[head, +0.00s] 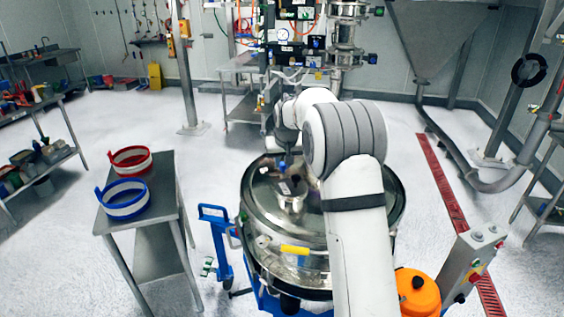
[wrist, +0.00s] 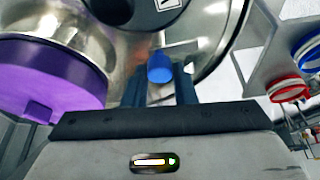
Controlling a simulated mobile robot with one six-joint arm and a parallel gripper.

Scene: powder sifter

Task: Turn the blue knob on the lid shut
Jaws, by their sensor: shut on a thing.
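The blue knob (wrist: 160,68) sits between the two dark fingers of my gripper (wrist: 160,88) in the wrist view. The fingers are shut on it, one on each side. The shiny steel lid (wrist: 215,50) lies around and beyond the knob. In the head view the lid (head: 262,205) tops the round sifter, and a small blue spot that looks like the knob (head: 282,165) shows near its far side. My arm covers the right part of the lid, and my gripper is hard to make out there.
A steel side table left of the sifter holds a red-and-white ring (head: 130,160) and a blue-and-white ring (head: 124,200). A purple round part (wrist: 50,80) is close on the left in the wrist view. A control box (head: 470,262) and an orange container (head: 417,292) stand at the right.

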